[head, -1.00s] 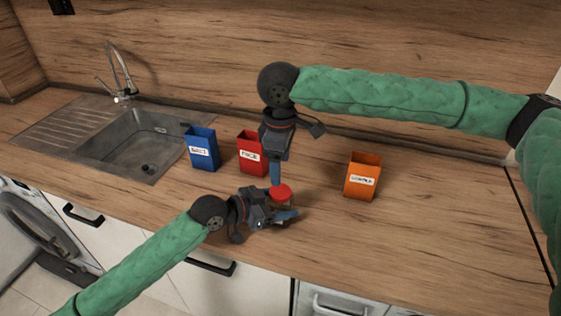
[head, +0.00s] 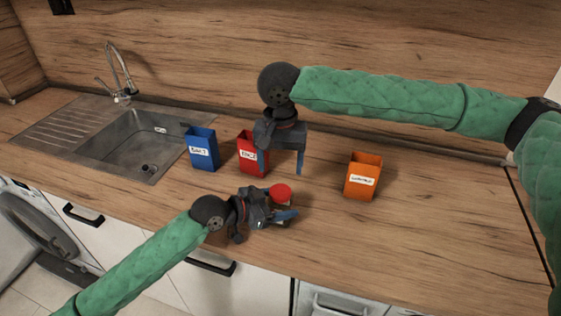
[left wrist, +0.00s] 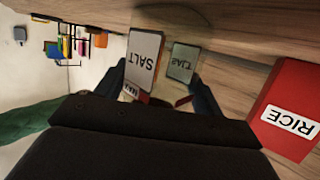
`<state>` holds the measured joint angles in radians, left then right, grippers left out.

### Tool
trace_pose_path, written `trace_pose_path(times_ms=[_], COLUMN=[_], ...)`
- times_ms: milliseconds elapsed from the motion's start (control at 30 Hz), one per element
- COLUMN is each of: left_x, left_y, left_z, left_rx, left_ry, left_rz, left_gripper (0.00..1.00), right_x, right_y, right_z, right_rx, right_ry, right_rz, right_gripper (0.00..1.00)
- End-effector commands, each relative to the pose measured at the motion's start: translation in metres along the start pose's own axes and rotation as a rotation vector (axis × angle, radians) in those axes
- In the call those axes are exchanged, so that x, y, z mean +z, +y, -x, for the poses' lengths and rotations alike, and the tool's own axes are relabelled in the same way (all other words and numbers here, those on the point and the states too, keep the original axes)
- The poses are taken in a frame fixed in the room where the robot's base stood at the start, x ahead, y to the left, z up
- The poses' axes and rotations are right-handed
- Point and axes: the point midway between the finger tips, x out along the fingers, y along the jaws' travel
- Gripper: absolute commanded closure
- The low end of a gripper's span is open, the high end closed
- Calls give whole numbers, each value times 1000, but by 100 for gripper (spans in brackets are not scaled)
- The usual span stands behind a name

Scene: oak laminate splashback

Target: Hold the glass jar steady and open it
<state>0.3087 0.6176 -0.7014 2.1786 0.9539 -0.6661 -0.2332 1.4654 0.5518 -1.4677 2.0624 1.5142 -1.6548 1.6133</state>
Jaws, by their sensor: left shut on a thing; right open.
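The glass jar (head: 287,203) stands on the worktop near its front edge, mostly hidden by my left gripper. Its red lid (head: 281,191) sits on top. My left gripper (head: 282,212) reaches in from the left and is shut on the jar. In the left wrist view, a pale panel lettered SALT (left wrist: 142,62) shows between the two blue fingers, with a second, greyer SALT panel beside it; I cannot tell for sure whether these are the jar's label. My right gripper (head: 281,168) hangs above and just behind the lid, pointing down, its fingers spread and empty.
A blue box (head: 203,137), a red box (head: 247,138) and an orange box (head: 352,165) stand behind and beside the jar. The red box, lettered RICE, also shows in the left wrist view (left wrist: 292,80). A sink (head: 125,165) is at left. The worktop at right is clear.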

Motion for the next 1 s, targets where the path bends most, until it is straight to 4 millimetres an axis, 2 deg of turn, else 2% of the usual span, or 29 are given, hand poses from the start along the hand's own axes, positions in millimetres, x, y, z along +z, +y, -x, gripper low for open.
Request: trace_pose_path(times_ms=[400, 600, 800, 1000], left_x=[1, 1, 1, 1], left_y=[0, 0, 0, 0], left_z=[0, 0, 0, 0], left_rx=[0, 0, 0, 0], left_ry=[-1, -1, -1, -1], left_rz=[0, 0, 0, 0], left_gripper=[96, 96, 96, 96], right_x=[0, 0, 0, 0], right_y=[0, 0, 0, 0], right_z=[0, 0, 0, -9], right_rx=[0, 0, 0, 1], right_ry=[0, 0, 0, -1], right_rz=[-594, -834, -964, -993], right_gripper=[32, 32, 32, 32])
